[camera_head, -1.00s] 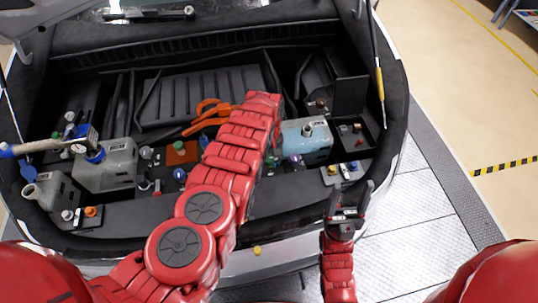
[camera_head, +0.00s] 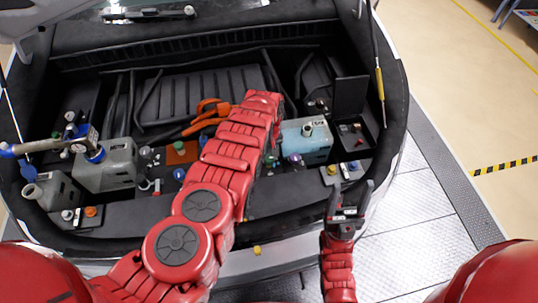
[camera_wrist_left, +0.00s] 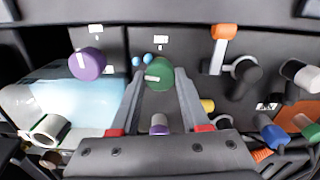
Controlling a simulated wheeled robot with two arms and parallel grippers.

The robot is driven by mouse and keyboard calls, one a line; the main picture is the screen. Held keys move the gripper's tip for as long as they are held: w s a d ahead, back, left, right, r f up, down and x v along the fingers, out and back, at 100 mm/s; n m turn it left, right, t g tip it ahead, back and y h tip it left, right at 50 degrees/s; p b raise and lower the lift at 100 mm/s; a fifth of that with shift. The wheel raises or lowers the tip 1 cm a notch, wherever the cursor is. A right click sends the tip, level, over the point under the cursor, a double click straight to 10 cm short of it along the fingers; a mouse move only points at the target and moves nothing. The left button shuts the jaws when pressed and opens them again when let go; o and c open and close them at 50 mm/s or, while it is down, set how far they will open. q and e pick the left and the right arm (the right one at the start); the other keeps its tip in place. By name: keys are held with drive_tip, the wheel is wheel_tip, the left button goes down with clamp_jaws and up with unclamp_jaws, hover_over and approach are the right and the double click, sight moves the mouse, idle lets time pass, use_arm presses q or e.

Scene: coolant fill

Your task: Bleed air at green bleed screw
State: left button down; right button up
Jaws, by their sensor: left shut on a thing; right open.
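The green bleed screw (camera_wrist_left: 158,74) is a round green knob with a white pointer mark on its face, turned toward the left in the left wrist view. My left gripper (camera_wrist_left: 160,82) has its two fingers on either side of this knob and is shut on it. In the head view my left arm bends over the engine bay and hides most of that gripper. My right gripper (camera_head: 348,192) is open and empty in front of the bay's right side.
A purple knob (camera_wrist_left: 87,63) sits left of the green one. A pale blue tank (camera_head: 306,141) stands right of my left arm. A grey tank (camera_head: 108,168) with a gauge tool (camera_head: 82,139) is at the left. An orange-handled tool (camera_head: 212,108) lies behind my arm.

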use_arm(q)
drive_tip(key=m, duration=0.3)
drive_tip(key=shift+f, duration=0.1)
drive_tip(key=shift+w+m+b, duration=0.1)
drive_tip(key=shift+m+b, duration=0.55)
drive_tip(key=shift+m, duration=0.25)
drive_tip(key=shift+f+m+b, duration=0.1)
drive_tip(key=shift+m+b, duration=0.45)
drive_tip(key=shift+m, duration=0.35)
drive_tip(key=m+b, duration=0.2)
drive_tip(key=m, duration=0.1)
drive_tip(key=shift+a+m, duration=0.1)
drive_tip(key=shift+m, duration=0.2)
drive_tip(key=m+b, duration=0.1)
drive_tip(key=m, duration=0.1)
drive_tip(key=shift+m+b, duration=0.65)
drive_tip(key=shift+m, duration=1.25)
drive_tip(key=shift+r, duration=0.2)
